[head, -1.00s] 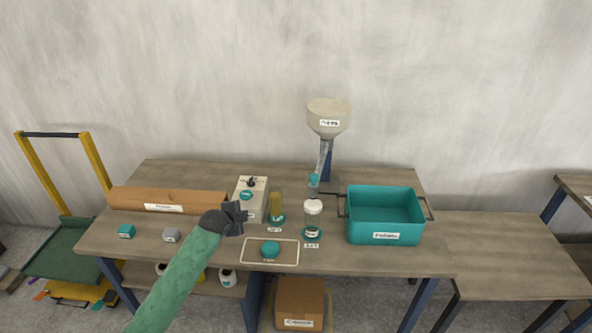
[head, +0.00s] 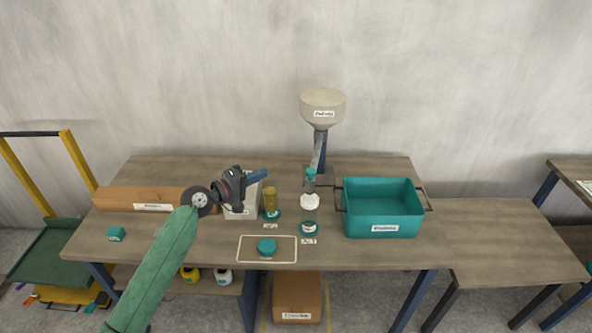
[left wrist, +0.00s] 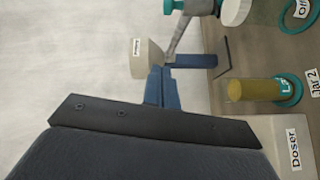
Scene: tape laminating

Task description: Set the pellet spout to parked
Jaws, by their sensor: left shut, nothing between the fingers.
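The pellet hopper (head: 323,106) is a beige funnel on a dark post at the back of the table. Its grey spout (head: 318,150) slants down to a teal tip (head: 311,173) over the jar with a white top (head: 309,203). My left gripper (head: 264,175) is shut and empty, above the doser box (head: 240,208) and left of the spout, not touching it. In the left wrist view, the closed blue fingers (left wrist: 161,88) point toward the hopper (left wrist: 147,62) and post, with the spout (left wrist: 181,38) beside them. My right gripper is out of view.
A yellow jar (head: 270,202) stands between the doser and the white-topped jar. A teal bin (head: 382,210) stands on the right. A long cardboard box (head: 140,199) lies at left, partly behind my arm. A teal disc (head: 267,246) lies in a marked rectangle at the front.

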